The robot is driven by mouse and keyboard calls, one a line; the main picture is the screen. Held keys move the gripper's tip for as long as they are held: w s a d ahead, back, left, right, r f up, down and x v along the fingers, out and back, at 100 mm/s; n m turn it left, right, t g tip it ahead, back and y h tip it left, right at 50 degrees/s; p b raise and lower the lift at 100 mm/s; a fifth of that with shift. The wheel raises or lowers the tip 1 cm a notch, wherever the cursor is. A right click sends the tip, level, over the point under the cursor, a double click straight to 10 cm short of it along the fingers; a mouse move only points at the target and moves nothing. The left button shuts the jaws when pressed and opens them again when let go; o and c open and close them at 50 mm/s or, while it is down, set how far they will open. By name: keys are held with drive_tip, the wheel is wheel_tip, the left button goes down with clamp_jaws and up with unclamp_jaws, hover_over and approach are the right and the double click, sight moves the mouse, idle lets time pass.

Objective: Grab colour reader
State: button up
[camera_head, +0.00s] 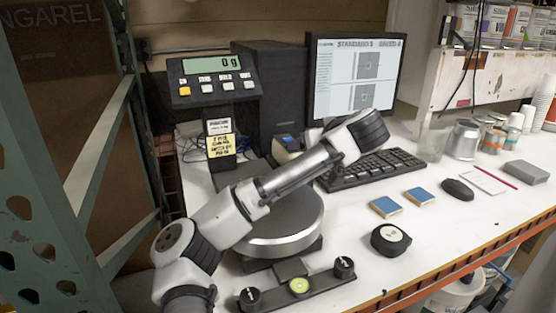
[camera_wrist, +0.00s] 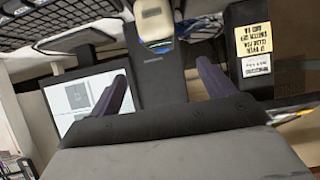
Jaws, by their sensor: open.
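The colour reader (camera_head: 287,150), a small beige and dark device with a blue display, stands behind my arm at the foot of the black computer tower. In the wrist view the reader (camera_wrist: 153,22) shows at the top centre, its beige end up and its dark lower part towards me. My gripper (camera_wrist: 164,85) is open, with its two purple fingers apart, one on each side of the reader's line. Nothing is held between them. In the head view my arm hides the gripper and part of the reader's surroundings.
The monitor (camera_head: 357,80) and keyboard (camera_head: 372,168) stand right of the reader. The scale display (camera_head: 213,76) is on its left, with the round scale plate (camera_head: 282,222) in front. A tape measure (camera_head: 390,239) and blue blocks (camera_head: 386,207) lie front right.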

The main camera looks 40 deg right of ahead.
drive_tip(key=p+x, duration=0.1)
drive_tip(key=x, duration=1.2)
drive_tip(key=shift+w+f, duration=0.1)
drive_tip(key=shift+w, duration=0.25)
drive_tip(key=c, duration=1.5)
